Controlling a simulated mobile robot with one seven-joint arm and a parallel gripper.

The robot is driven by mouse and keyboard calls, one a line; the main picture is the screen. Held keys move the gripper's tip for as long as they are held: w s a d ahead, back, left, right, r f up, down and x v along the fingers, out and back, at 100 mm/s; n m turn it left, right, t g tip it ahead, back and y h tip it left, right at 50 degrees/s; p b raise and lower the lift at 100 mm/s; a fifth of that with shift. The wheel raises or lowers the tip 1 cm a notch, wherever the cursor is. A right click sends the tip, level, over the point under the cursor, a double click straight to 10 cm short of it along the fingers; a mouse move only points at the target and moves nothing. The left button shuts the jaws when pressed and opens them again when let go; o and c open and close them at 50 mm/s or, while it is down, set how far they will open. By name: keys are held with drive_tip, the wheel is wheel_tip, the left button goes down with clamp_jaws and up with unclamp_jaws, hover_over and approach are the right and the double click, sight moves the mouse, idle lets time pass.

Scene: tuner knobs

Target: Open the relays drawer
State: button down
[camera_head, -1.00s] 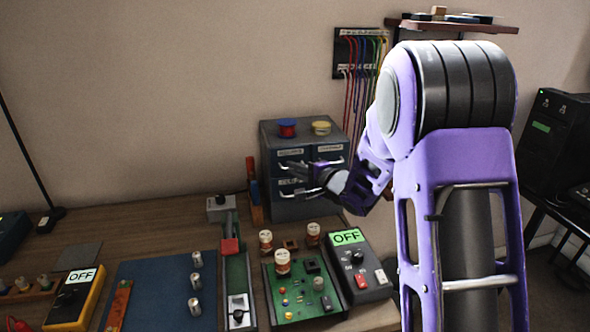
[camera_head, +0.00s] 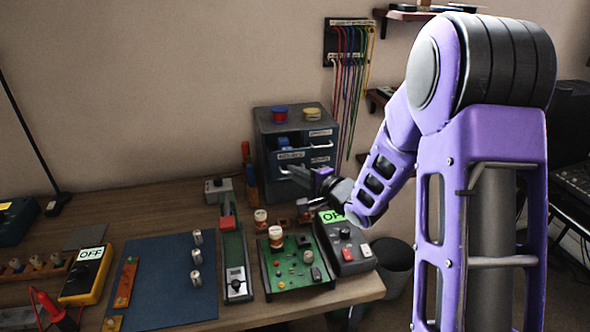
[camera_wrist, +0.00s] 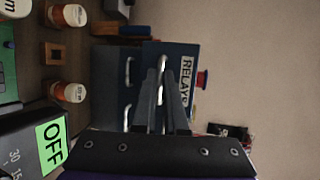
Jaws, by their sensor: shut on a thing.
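The relays drawer is the upper left drawer of a dark grey-blue cabinet (camera_head: 263,130). It stands pulled out, with its label and front (camera_head: 291,156) forward of the cabinet and some blue contents (camera_head: 285,142) showing inside. In the wrist view the drawer front with the RELAYS label (camera_wrist: 186,80) fills the middle. My gripper (camera_head: 287,171) is at the drawer front. In the wrist view its fingers (camera_wrist: 162,88) are closed around the metal handle (camera_wrist: 162,62). The fingertips are partly hidden by the handle and the fingers themselves.
A red-and-blue spool (camera_head: 280,115) and a yellow spool (camera_head: 312,113) sit on the cabinet. Pill bottles (camera_head: 276,238), a green circuit board (camera_head: 285,275) and an OFF box (camera_head: 347,248) stand in front. Coloured cables (camera_head: 350,80) hang behind.

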drive_tip(key=c, duration=1)
unclamp_jaws()
drive_tip(key=shift+w, duration=0.1)
drive_tip(key=v, duration=1.7)
drive_tip(key=shift+d+r, duration=0.15)
